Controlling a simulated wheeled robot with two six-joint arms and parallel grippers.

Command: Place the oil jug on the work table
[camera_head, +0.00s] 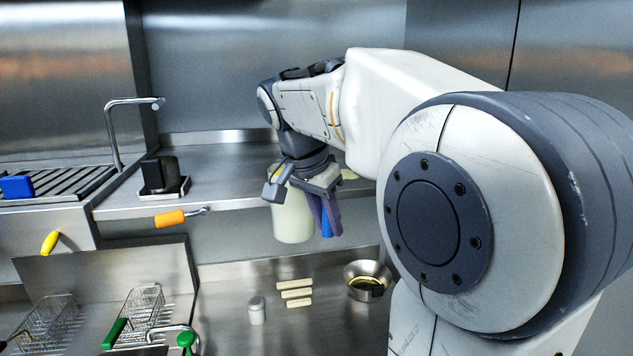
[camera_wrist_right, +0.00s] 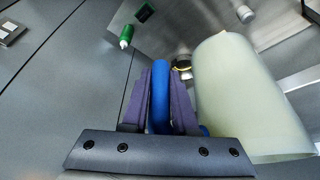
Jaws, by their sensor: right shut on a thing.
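The oil jug (camera_head: 292,218) is a pale green, translucent-looking container with a blue handle. My right gripper (camera_head: 328,214) is shut on the blue handle and holds the jug in the air, in front of the upper shelf edge and above the lower steel surface. In the right wrist view, the two purple fingers (camera_wrist_right: 161,98) close around the handle, and the jug body (camera_wrist_right: 238,98) is beside them on the right. The lower steel work table (camera_head: 232,290) is partly hidden by my right arm. My left gripper is not in view.
Pale blocks (camera_head: 296,292), a small white shaker (camera_head: 256,310) and a metal bowl (camera_head: 368,280) stand on the lower surface. Wire baskets (camera_head: 145,305) are at left. A black item (camera_head: 160,175) and an orange-handled tool (camera_head: 172,218) are near the upper shelf.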

